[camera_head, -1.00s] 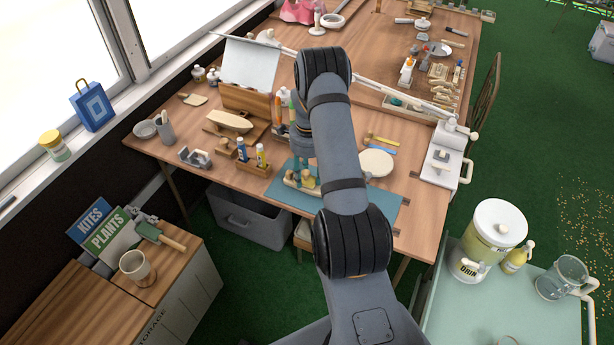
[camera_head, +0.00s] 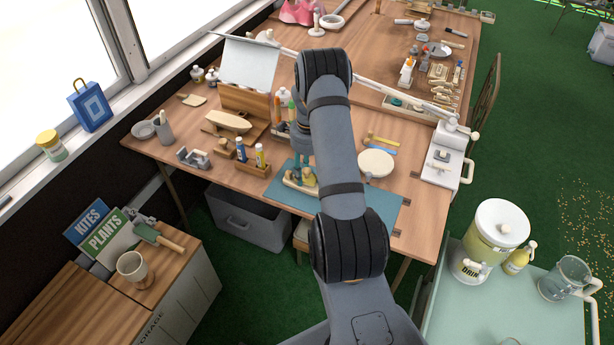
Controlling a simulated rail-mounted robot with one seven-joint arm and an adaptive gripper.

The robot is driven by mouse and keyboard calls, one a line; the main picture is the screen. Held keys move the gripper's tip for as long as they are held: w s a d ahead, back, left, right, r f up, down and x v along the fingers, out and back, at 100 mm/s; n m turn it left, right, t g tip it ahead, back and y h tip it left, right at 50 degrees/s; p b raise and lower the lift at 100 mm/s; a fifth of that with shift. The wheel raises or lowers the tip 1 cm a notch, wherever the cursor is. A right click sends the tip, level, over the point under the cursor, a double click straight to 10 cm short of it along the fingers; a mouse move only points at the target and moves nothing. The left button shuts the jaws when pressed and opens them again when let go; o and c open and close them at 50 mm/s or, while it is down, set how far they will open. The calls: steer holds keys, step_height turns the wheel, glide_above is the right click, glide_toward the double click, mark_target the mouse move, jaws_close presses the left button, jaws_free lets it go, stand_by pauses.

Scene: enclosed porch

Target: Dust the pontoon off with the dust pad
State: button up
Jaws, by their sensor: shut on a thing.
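My gripper (camera_head: 302,168) is low over the blue mat (camera_head: 346,203) on the workbench, partly hidden by my arm. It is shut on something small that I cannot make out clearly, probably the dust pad. Right at its fingertips is a small tray (camera_head: 290,183) with pale and yellowish pieces on the mat. A pale, boat-shaped wooden piece (camera_head: 228,121), which may be the pontoon, lies on a brown board to the left of my gripper, apart from it. I cannot tell for sure which piece is the pontoon.
A wooden holder with glue bottles (camera_head: 254,168) stands left of the mat. A pale round disc (camera_head: 376,163) lies to the right. A tilted panel on a wooden box (camera_head: 246,98) stands behind. A white device (camera_head: 442,160) is at the right edge. The mat's front right is clear.

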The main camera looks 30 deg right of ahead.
steer(key=shift+s+a+f+b, duration=0.1)
steer(key=shift+s+a+b, duration=0.2)
steer(key=shift+s+a, duration=0.5)
steer(key=shift+w+a, duration=0.15)
steer(key=shift+a, duration=0.05)
steer(key=shift+w+d+r, duration=0.25)
steer(key=shift+w+d, duration=0.45)
steer(key=shift+d, duration=0.3)
step_height(320, 180, up, 3)
steer(key=shift+s+a+r+p, duration=0.1)
steer(key=shift+a+p, duration=0.05)
steer(key=shift+p, duration=0.85)
steer(key=shift+r+p, duration=1.3)
steer(key=shift+r, duration=0.95)
